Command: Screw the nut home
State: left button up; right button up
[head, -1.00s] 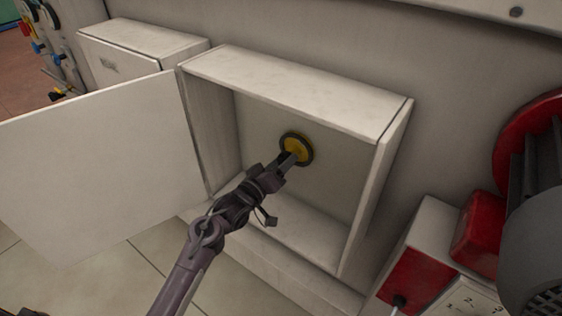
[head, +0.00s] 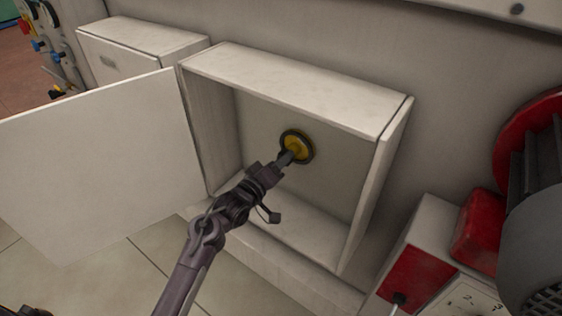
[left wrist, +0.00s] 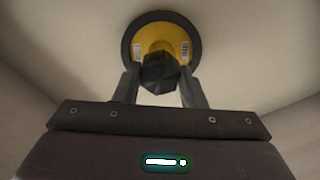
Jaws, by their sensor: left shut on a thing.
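A yellow disc with a dark rim (head: 303,143) is on the back wall inside the open white cabinet. It also shows in the left wrist view (left wrist: 160,28), with small printed labels on its face. My left gripper (head: 287,158) reaches into the cabinet, with its fingers at the disc's centre. In the left wrist view a black faceted nut (left wrist: 161,74) sits between the two fingers of this gripper, which is shut on it. The nut is in front of the disc's middle; any thread behind it is hidden. My right gripper is not in view.
The cabinet (head: 290,85) has its door (head: 95,165) swung open to the left. A red and white box (head: 415,265) and a grey motor stand at the right. A smaller closed box (head: 140,48) is at the left.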

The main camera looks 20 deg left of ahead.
pick_arm(q)
jog(key=m+b, duration=0.3)
jog(key=m, duration=0.7)
jog(key=shift+f, duration=0.15)
jog(key=o, duration=0.7)
jog(key=shift+r+m, duration=0.2)
jog(key=shift+m, duration=0.3)
jog(key=o, duration=0.5)
jog(key=shift+c, duration=0.2)
jog(key=p+v, duration=0.3)
jog(key=v, duration=0.3)
